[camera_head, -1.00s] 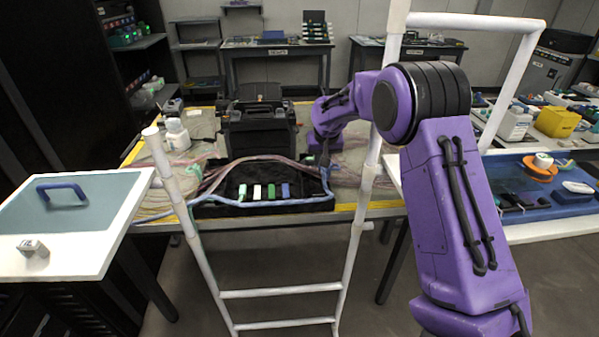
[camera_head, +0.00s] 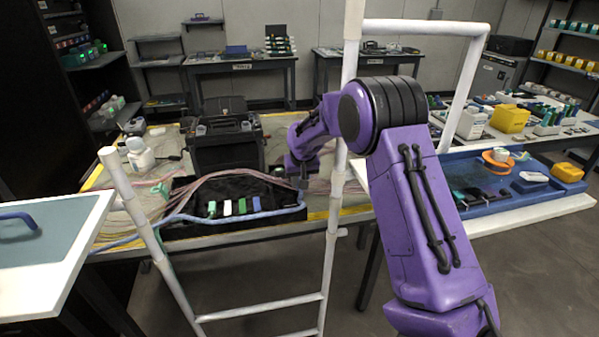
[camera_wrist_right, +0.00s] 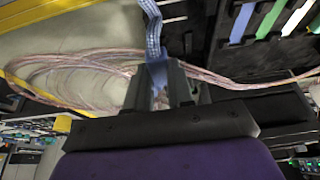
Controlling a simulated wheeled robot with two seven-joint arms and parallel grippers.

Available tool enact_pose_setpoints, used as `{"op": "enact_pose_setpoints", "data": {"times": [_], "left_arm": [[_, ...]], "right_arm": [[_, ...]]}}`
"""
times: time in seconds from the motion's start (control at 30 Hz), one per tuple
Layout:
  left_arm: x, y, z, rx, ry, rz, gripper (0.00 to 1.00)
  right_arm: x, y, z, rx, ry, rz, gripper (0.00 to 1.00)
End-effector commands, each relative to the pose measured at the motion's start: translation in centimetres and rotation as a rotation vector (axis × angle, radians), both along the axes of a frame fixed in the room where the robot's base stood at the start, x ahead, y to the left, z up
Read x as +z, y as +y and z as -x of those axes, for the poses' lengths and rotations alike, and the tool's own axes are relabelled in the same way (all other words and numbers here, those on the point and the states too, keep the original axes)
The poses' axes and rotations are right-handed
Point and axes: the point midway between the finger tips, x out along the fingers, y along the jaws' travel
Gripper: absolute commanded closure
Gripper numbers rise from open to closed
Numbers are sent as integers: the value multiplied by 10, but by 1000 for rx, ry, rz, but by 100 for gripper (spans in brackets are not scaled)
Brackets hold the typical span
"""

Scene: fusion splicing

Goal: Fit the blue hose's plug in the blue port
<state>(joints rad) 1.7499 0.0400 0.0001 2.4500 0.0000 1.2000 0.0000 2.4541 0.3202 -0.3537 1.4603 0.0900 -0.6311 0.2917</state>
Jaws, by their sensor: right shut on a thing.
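The blue hose (camera_head: 215,217) runs along the front edge of the black tray (camera_head: 180,232) and bends up at the tray's right end to my right gripper (camera_head: 303,180). In the right wrist view, my right gripper (camera_wrist_right: 160,88) is shut on the blue plug (camera_wrist_right: 158,72) at the end of the hose (camera_wrist_right: 152,28). The blue port strip (camera_head: 256,204) is the rightmost of the coloured strips in the tray, left of my gripper. It also shows in the right wrist view (camera_wrist_right: 242,22), apart from the plug. The plug's far end is hidden between the fingers. My left gripper is out of view.
Green and white strips (camera_head: 228,208) stand left of the blue one. Pink cables (camera_head: 215,177) arch behind them. A black case (camera_head: 225,150) stands behind the tray. A white ladder-like frame (camera_head: 333,215) rises before the bench. A white bottle (camera_head: 140,155) stands at left.

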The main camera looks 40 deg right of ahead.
Motion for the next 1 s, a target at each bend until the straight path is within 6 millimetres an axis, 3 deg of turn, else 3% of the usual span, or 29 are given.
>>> {"op": "enact_pose_setpoints", "data": {"times": [0.17,0.5,1.0], "left_arm": [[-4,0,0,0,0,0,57],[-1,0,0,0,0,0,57],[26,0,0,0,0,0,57]], "right_arm": [[-17,0,0,1,0,0,100],[-17,0,-2,1,-1,1,100],[-15,-6,-61,2,-10,3,100]]}}
